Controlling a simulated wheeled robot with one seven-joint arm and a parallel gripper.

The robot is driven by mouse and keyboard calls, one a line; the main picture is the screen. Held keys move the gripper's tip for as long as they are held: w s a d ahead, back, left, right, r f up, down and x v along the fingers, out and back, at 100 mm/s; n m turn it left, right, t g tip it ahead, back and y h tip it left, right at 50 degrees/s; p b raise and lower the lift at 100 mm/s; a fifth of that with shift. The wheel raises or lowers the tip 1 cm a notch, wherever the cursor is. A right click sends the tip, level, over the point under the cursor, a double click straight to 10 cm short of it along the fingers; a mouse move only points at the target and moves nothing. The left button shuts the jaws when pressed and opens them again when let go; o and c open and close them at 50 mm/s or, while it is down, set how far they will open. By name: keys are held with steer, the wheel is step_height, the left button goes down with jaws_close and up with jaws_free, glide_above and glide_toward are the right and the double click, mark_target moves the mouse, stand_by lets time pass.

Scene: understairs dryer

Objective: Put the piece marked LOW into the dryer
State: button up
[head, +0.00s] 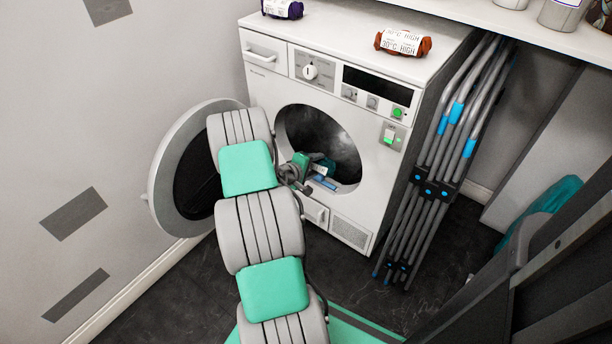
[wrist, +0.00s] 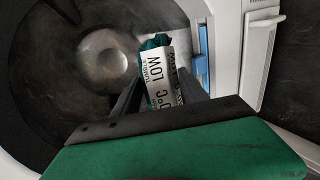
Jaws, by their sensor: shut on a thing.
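The dryer (head: 262,85) stands against the back wall with its round door (head: 165,165) swung open to the left. My arm reaches to its opening, and my gripper (head: 318,172) is at the drum mouth. In the wrist view my gripper (wrist: 158,92) is shut on the teal rolled piece with a white label reading LOW (wrist: 157,68). The dark drum (wrist: 105,65) lies beyond the piece. In the head view the piece is small and partly hidden by my gripper.
An orange-brown roll labelled 30°C HIGH (head: 404,42) and a purple labelled roll (head: 282,8) lie on the dryer top. A blue part (wrist: 201,60) sits at the opening's rim. A folded drying rack (head: 432,180) leans at the dryer's right.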

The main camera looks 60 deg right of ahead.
steer(key=s+d+f+b, duration=0.1)
steer(key=d+b, duration=0.4)
steer(key=d, duration=0.4)
steer(key=s+d+f+b, duration=0.2)
steer(key=d+b, duration=0.4)
steer(key=d, duration=0.4)
steer(key=shift+d+b, duration=0.1)
steer(key=shift+b, duration=0.2)
step_height(320, 180, down, 7)
steer(key=shift+b, duration=0.45)
steer(key=o, duration=1.5)
steer(key=shift+o, duration=0.2)
